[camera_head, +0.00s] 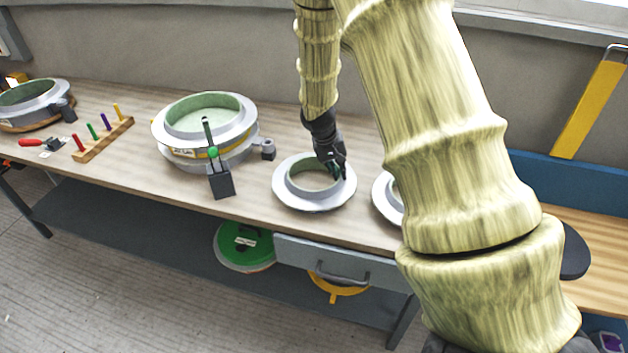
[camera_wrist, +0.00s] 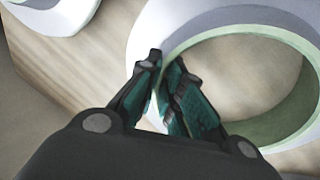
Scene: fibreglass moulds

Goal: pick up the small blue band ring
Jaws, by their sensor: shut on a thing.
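A small pale grey-blue ring (camera_head: 288,197) with a wide flange and green inner wall lies flat on the wooden bench; I cannot make out a separate blue band. My gripper (camera_head: 334,170) reaches down to its right-hand side. In the wrist view, my gripper (camera_wrist: 164,64) has one finger outside and one inside the ring's wall (camera_wrist: 210,24), shut on it. The ring looks still at bench level. A second, similar ring (camera_head: 384,196) stands to the right, mostly hidden behind my arm.
A large mould (camera_head: 160,128) with a yellow band stands left, with a dark stand (camera_head: 221,182) before it. A peg rack (camera_head: 88,152), a red-handled tool (camera_head: 32,142) and another mould (camera_head: 62,92) lie farther left. A drawer (camera_head: 290,252) hangs below the front edge.

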